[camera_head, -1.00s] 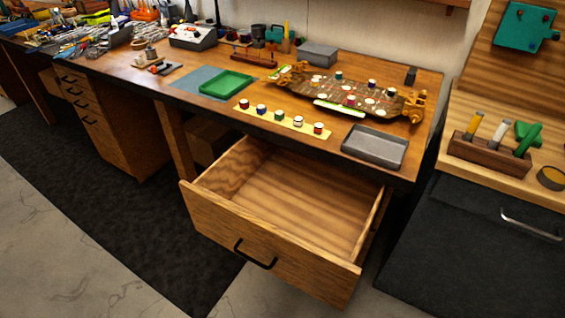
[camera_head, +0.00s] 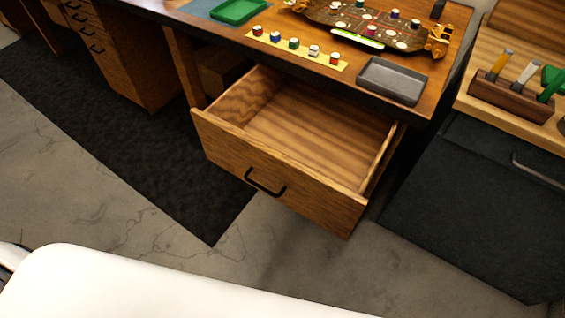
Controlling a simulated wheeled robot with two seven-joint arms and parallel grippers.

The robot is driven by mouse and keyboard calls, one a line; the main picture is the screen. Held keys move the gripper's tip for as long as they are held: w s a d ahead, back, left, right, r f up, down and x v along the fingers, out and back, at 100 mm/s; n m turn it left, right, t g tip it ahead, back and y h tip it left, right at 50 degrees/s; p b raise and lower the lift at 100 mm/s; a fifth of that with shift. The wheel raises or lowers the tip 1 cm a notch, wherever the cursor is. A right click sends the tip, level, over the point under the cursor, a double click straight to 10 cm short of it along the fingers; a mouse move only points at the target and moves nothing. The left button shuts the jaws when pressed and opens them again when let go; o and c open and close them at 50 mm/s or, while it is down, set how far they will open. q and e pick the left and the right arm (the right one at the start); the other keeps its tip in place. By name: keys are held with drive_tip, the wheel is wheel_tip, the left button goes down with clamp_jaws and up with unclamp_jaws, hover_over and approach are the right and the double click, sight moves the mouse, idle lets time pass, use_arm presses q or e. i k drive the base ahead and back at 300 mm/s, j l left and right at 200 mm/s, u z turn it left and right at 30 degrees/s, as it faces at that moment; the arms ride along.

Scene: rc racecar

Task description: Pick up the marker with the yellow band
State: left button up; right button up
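The wooden holder (camera_head: 509,101) on the light wood bench at the right holds several upright pieces. One is a yellow-orange marker-like piece (camera_head: 499,65) with a grey top, left of a pale one (camera_head: 526,72) and a green one. Small cylinders with coloured bands stand in a row on a yellow strip (camera_head: 272,45) on the workbench, and more stand on the brown board (camera_head: 345,20). I cannot make out a yellow band on any of these cylinders. Neither of my grippers is in view.
A wooden drawer (camera_head: 275,178) stands open and empty below the workbench. A grey tray (camera_head: 392,82) lies near the bench edge, and a green tray (camera_head: 238,10) farther left. A dark cabinet (camera_head: 480,210) stands at the right. The floor before the drawer is partly clear.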

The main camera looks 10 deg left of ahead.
sight(506, 55)
drive_tip(key=z, duration=0.95)
drive_tip(key=l, duration=0.1)
drive_tip(key=i+z, duration=0.05)
